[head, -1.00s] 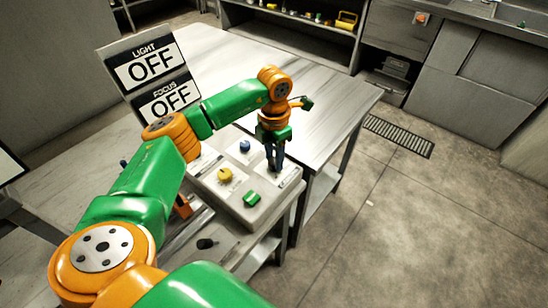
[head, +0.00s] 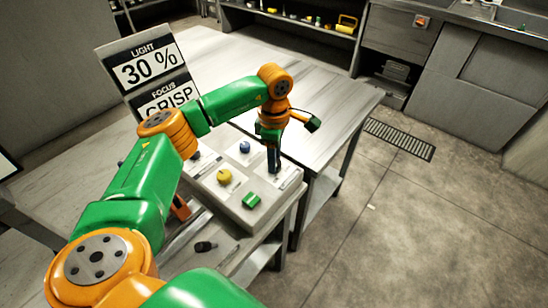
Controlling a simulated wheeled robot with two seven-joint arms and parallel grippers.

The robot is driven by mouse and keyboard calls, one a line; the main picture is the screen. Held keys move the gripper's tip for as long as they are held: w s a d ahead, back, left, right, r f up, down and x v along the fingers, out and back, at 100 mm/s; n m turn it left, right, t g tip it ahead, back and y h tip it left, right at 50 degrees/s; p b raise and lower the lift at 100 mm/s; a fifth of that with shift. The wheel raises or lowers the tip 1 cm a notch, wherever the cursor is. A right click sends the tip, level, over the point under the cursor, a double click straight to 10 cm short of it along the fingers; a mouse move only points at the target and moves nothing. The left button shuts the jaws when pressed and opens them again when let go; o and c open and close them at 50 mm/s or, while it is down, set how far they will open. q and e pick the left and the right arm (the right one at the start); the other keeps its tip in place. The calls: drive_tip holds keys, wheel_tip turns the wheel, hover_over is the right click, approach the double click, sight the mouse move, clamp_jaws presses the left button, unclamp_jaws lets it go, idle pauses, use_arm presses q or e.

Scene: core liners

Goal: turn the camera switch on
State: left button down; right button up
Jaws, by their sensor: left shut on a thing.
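A grey control panel (head: 235,210) on the bench carries a blue knob (head: 245,147), a yellow knob (head: 225,176) and a green block-shaped control (head: 251,200). My left gripper (head: 273,168) points down at the panel's far right corner, over a white label. It is shut on a control there, taken to be the camera switch, which the fingers hide. The display board (head: 150,80) behind reads LIGHT 30 % and FOCUS CRISP, its lower part covered by my arm. My right gripper is not in view.
A steel table (head: 320,110) stands behind and beside the panel. A small black object (head: 205,246) lies on the bench in front of the panel. A shelf with a yellow item (head: 347,22) is at the back. The floor at right is clear, with a drain grate (head: 399,138).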

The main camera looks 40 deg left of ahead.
use_arm(q)
drive_tip(key=shift+m, duration=1)
drive_tip(key=shift+c, duration=2.3)
unclamp_jaws()
drive_tip(key=shift+d, duration=0.1)
drive_tip(key=shift+r, duration=0.1)
wheel_tip(320, 180, up, 7)
drive_tip(key=shift+b, duration=0.55)
